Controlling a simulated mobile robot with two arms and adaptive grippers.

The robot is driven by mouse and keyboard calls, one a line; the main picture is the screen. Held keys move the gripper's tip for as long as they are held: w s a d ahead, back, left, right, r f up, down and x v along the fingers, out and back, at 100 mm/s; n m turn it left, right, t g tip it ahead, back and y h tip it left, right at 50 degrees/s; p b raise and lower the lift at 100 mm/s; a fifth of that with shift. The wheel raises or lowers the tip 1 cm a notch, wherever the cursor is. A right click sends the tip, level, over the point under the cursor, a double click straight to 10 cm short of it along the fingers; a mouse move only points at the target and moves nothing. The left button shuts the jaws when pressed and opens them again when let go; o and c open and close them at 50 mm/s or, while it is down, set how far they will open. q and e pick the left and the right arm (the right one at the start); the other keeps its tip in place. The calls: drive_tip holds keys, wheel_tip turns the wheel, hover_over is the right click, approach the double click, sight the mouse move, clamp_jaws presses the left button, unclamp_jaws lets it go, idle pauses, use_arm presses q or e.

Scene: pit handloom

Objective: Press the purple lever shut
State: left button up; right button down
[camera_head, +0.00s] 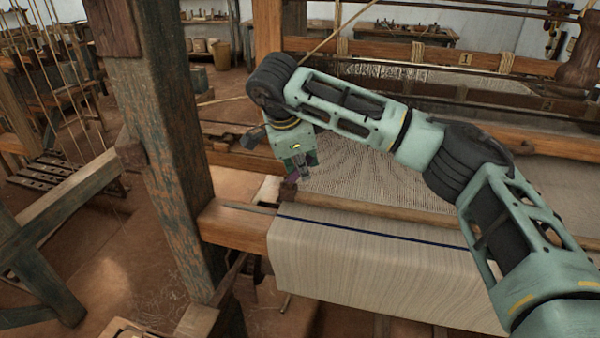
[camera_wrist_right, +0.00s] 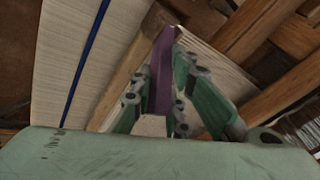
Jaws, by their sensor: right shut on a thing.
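The purple lever (camera_wrist_right: 160,72) shows in the right wrist view between the fingers of my right gripper (camera_wrist_right: 165,90). The gripper is shut on it, with a green finger on either side. In the head view my right gripper (camera_head: 298,172) points down at the left end of the loom's front beam, beside the woven cloth. Only a small purple patch of the lever (camera_head: 293,174) shows there; the gripper hides most of it. My left gripper is not in view.
Pale cloth (camera_head: 375,260) with a dark blue stripe hangs over the front beam. A thick worn post (camera_head: 165,150) stands close to the left of my right gripper. A wooden bar (camera_head: 385,212) runs along the cloth.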

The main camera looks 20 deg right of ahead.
drive_tip(key=f+t+y+b, duration=0.1)
drive_tip(key=b, duration=0.3)
drive_tip(key=s+d+f+m+t+y+b, duration=0.1)
drive_tip(key=y+b, duration=0.1)
drive_tip(key=b, duration=0.3)
drive_tip(key=shift+d+f+t, duration=0.1)
drive_tip(key=shift+d+t, duration=0.1)
drive_tip(key=shift+t, duration=0.1)
drive_tip(key=shift+s+d+t+y+b, duration=0.1)
drive_tip(key=shift+t+y+b, duration=0.2)
drive_tip(key=shift+y+b, duration=0.5)
drive_tip(key=c, duration=1.7)
unclamp_jaws()
drive_tip(key=shift+o, duration=0.2)
drive_tip(key=a+v, duration=0.1)
drive_tip(key=v, duration=1.1)
drive_tip(key=shift+d, duration=0.35)
